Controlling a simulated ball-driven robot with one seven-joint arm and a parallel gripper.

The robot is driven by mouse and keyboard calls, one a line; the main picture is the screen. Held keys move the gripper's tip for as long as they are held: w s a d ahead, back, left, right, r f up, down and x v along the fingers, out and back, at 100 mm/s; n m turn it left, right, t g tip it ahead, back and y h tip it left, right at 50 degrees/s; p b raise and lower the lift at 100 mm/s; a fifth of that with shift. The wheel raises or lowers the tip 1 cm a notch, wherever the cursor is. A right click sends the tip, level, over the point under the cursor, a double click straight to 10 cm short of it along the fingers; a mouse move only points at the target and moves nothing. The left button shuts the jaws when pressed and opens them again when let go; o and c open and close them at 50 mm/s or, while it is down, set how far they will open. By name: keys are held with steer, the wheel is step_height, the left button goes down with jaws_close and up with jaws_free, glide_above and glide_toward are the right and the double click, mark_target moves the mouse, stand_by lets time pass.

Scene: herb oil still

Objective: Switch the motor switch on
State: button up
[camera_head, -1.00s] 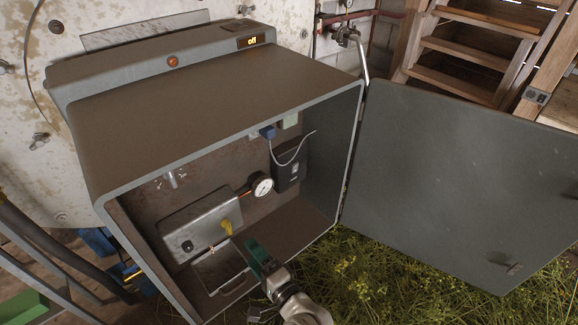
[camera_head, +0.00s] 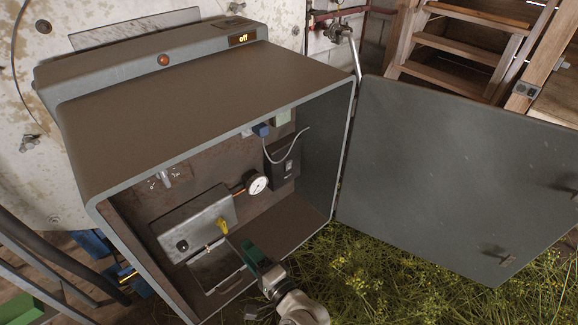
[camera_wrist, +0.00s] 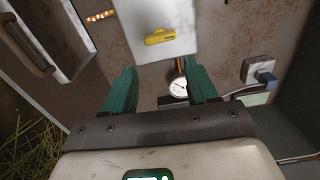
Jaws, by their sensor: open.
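A yellow lever-like handle (camera_head: 222,225) sits on the front of a silver box (camera_head: 190,222) inside the open grey cabinet (camera_head: 215,95). I cannot tell for sure whether it is the motor switch. In the wrist view the yellow handle (camera_wrist: 160,37) lies across the silver box, beyond my fingertips. A lit display (camera_head: 242,39) on the cabinet top reads "off". My gripper (camera_head: 257,257) has green fingers and is at the cabinet's lower front opening, right of and below the yellow handle. In the wrist view my gripper (camera_wrist: 162,78) is open, with nothing between its fingers.
A round gauge (camera_head: 257,184) and a black box (camera_head: 284,168) with a cable are right of the silver box. A panel with a bar handle (camera_wrist: 28,45) is at the wrist view's left. The cabinet door (camera_head: 450,180) stands wide open right. Grass lies below.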

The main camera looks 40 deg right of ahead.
jaws_close()
stand_by(0.3)
stand_by(1.0)
